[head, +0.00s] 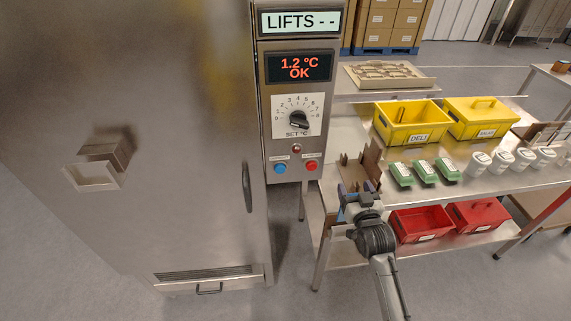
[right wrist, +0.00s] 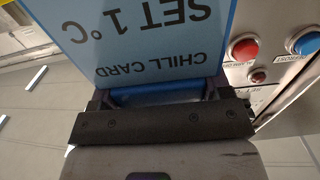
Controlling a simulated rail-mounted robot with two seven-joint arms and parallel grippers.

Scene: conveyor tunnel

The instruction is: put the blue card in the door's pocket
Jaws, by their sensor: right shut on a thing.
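The blue card (right wrist: 140,38), printed "CHILL CARD" and "SET 1 °C", appears upside down in the right wrist view. My right gripper (right wrist: 158,97) is shut on the card's near edge. In the head view my right gripper (head: 360,203) is by the left end of the steel table, beside a brown rack; the card is hard to make out there. The door's pocket (head: 94,178) is a small metal box on the steel door (head: 190,190) at the left, well apart from the card. My left gripper is not in view.
A control panel (head: 293,115) with a dial, blue and red buttons and a "1.2 °C OK" display stands between door and table. The door handle (head: 247,187) juts out. The table holds green packs (head: 424,172), white tubs (head: 503,159) and yellow bins (head: 410,122). Red bins (head: 420,224) sit below.

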